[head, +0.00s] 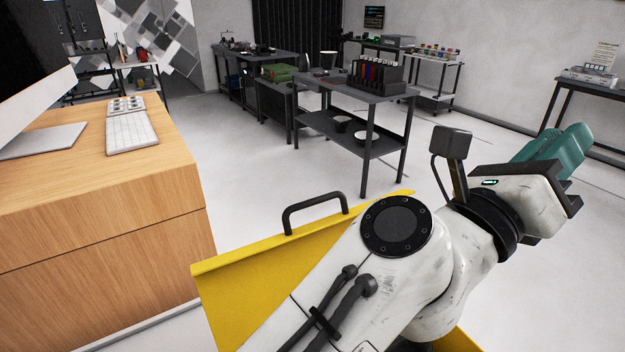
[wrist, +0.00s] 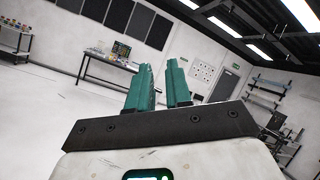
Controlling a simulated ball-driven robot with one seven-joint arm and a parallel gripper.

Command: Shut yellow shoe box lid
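The yellow shoe box lid (head: 240,290) is in the lower middle of the head view, raised and tilted, with a black handle (head: 315,212) near its upper edge. My arm covers much of it. Another yellow part (head: 458,341) shows at the bottom edge; most of the box is hidden behind my arm. My gripper (head: 570,140) is at the right of the head view, well away from the lid and pointing away from it. Its teal fingers also show in the wrist view (wrist: 160,82), with a gap and nothing between them.
A wooden desk (head: 100,190) with a keyboard (head: 131,132) stands close at the left. A dark table (head: 350,92) with a rack of coloured items (head: 376,76) stands beyond the lid. The light floor (head: 500,130) at the right is largely clear.

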